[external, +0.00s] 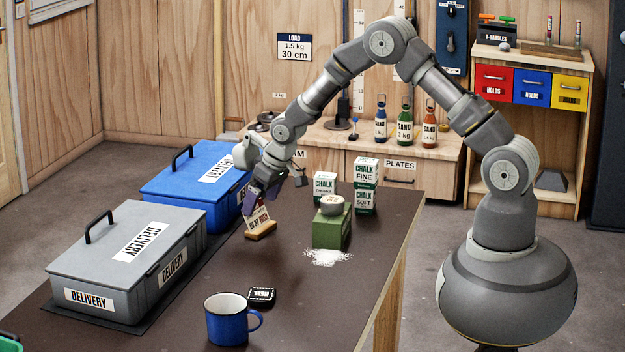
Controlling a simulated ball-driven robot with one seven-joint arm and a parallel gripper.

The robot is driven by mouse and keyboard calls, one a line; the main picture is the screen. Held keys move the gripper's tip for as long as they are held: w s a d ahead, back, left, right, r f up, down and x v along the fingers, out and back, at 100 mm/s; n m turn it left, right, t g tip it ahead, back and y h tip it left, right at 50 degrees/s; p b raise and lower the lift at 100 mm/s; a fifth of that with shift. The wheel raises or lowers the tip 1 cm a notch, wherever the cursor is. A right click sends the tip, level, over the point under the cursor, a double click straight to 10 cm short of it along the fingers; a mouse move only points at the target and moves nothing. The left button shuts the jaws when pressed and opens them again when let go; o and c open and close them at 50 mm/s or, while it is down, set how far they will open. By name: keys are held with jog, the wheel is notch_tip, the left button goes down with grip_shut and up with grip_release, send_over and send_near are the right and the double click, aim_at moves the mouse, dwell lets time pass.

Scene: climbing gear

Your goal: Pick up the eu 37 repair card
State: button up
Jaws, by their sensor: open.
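A small cream card (258,219) with dark print stands tilted in a wooden block holder (261,231) on the dark table; the print looks like "EU 37", but is small. My gripper (261,197) is open, pointing down at the card's upper part. Its dark fingers cover the card's top edge. I cannot tell whether they touch the card or sit just in front of it.
Grey (130,255) and blue (195,185) delivery boxes stand left of the card. To the right are a green block (332,233) with a grey round thing on top, white powder (326,257) and chalk boxes (366,184). A blue mug (227,322) and dark patch (261,297) are in front.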

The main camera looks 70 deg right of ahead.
aim_at(255, 212)
jog(key=b+x, duration=0.1)
jog(key=x, duration=0.2)
jog(key=shift+w+f, duration=0.2)
jog(key=shift+f, duration=0.05)
jog(key=shift+r, duration=0.15)
jog(key=c, duration=0.7)
